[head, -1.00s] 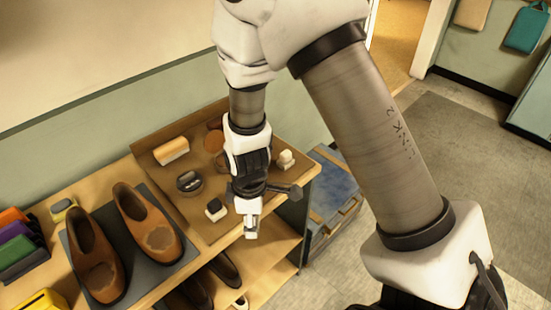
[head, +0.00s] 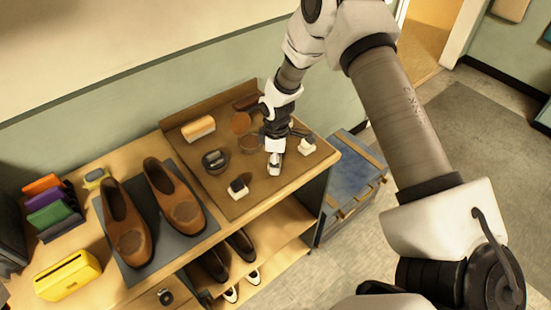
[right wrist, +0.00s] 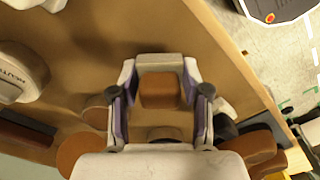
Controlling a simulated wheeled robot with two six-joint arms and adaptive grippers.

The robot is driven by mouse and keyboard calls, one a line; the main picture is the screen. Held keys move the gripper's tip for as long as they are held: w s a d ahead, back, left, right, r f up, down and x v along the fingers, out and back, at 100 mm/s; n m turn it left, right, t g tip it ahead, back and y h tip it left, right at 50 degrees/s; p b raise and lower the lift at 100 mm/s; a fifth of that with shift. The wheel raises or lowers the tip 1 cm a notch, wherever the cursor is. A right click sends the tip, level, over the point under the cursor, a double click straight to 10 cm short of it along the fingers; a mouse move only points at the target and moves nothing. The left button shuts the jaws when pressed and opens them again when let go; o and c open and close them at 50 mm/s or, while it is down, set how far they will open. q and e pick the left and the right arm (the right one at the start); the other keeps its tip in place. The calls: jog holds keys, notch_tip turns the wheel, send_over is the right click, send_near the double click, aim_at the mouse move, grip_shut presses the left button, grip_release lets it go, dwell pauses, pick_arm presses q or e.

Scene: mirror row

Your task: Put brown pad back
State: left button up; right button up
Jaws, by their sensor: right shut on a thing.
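My right gripper (head: 274,168) is shut on the brown pad (right wrist: 160,92), which shows as a brown block between the fingertips in the right wrist view. In the head view the gripper hides most of the pad. The gripper points down over the brown tray (head: 225,205), between a dark round tin (head: 215,160) and a small pale block (head: 307,146). I cannot tell whether the pad touches the tray. A white pad with a dark top (head: 238,189) lies near the tray's front edge. My left gripper is not in view.
Brown shoes (head: 180,198) stand on a grey mat (head: 140,268) left of the tray. A blue-topped chest (head: 350,168) stands beside the bench. The tray's front strip has bare room.

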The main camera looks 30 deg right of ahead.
jog(key=shift+f, duration=0.85)
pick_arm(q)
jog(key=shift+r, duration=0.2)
pick_arm(e)
jog(key=o, duration=1.2)
jog(key=shift+r, duration=0.2)
jog(key=shift+w+r, duration=0.1)
jog(key=shift+r, duration=0.15)
notch_tip(320, 180, up, 11)
jog(key=b, duration=0.3)
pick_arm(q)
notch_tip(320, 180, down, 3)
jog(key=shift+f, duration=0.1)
pick_arm(e)
jog(key=shift+r, duration=0.3)
